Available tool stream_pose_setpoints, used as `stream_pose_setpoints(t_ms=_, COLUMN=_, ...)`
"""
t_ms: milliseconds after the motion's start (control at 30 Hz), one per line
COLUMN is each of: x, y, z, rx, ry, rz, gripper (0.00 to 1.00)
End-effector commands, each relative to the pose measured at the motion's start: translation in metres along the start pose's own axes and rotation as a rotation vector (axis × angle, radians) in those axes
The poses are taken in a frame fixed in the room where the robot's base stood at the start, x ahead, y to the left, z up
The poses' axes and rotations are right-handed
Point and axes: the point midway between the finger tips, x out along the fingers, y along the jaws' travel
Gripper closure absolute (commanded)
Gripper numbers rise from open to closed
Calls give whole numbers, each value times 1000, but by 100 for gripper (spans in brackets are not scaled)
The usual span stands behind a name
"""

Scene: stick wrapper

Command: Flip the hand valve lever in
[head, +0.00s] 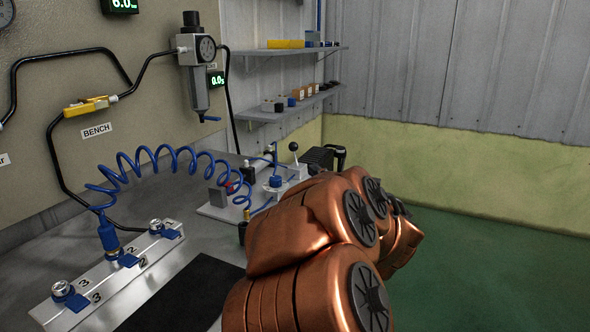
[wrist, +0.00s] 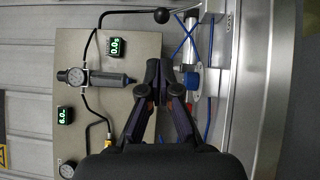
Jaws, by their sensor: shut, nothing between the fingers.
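The hand valve lever (head: 293,147) has a black ball knob on a thin rod. It stands roughly upright at the far end of the bench fixture in the head view. In the wrist view its black knob (wrist: 161,15) is near the top, beyond my fingertips and apart from them. My gripper (wrist: 159,68) is shut and empty, with its fingertips together below the knob in that picture. In the head view my copper arm hides the gripper and part of the valve's surroundings.
A blue coiled hose (head: 140,165) runs to a numbered manifold (head: 125,278) on the bench. A blue-capped fitting (wrist: 192,82) is close to the right of my fingers. A filter regulator (head: 197,70) hangs on the wall panel. Shelves (head: 290,105) are behind.

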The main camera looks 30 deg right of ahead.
Motion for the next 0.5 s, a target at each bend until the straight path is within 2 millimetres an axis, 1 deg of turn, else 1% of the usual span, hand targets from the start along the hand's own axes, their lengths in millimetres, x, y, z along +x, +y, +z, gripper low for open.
stream_pose_setpoints(t_ms=33, x=-2, y=-10, z=-2, rx=-18, ry=26, rz=14, gripper=100)
stream_pose_setpoints(t_ms=100, x=-3, y=-14, z=-6, rx=-39, ry=58, rz=29, gripper=100)
stream_pose_setpoints(t_ms=300, x=-5, y=-16, z=-12, rx=-63, ry=98, rz=51, gripper=100)
stream_pose_setpoints(t_ms=500, x=-5, y=-15, z=-12, rx=-63, ry=100, rz=52, gripper=100)
